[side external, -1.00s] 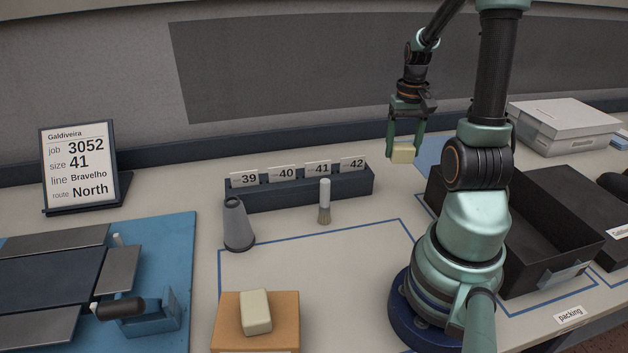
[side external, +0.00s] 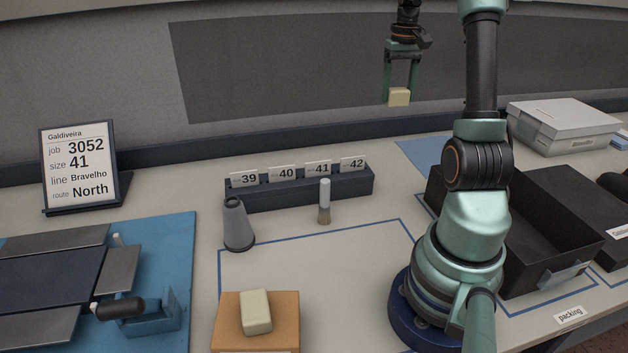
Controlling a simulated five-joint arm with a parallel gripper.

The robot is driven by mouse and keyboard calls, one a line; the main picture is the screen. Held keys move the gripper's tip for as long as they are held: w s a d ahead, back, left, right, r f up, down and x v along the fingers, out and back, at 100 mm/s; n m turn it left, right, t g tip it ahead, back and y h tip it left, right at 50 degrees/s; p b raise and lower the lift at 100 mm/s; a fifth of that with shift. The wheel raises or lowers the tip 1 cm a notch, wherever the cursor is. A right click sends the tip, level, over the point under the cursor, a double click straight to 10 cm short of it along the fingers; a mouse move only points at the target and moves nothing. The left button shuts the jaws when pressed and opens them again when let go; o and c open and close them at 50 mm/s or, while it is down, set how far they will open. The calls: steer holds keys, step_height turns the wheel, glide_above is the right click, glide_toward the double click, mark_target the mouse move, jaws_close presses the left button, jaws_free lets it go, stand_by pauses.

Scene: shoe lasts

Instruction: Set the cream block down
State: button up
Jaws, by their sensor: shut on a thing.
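My gripper (side external: 399,90) is high in the upper right middle of the view, pointing down. It is shut on a small cream block (side external: 399,98), held between the fingertips and clear of the table. A second, larger cream block (side external: 256,311) lies on an orange-brown box (side external: 229,325) at the bottom of the view, apart from my gripper.
A dark rack (side external: 300,192) with size cards stands at centre, with a grey cone (side external: 237,225) and a brush (side external: 325,203) before it. A black open box (side external: 535,230) is at right. A blue mat (side external: 420,152) lies behind. The blue-outlined area (side external: 330,262) has free room.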

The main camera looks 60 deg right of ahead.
steer(key=w+d+f, duration=0.1)
steer(key=w+d, duration=0.2)
steer(key=d, duration=0.2)
steer(key=shift+n, duration=0.4)
steer(key=f, duration=2)
steer(key=shift+s+a, duration=0.1)
steer(key=shift+a, duration=0.1)
steer(key=shift+f, duration=0.1)
steer(key=o, duration=1.4)
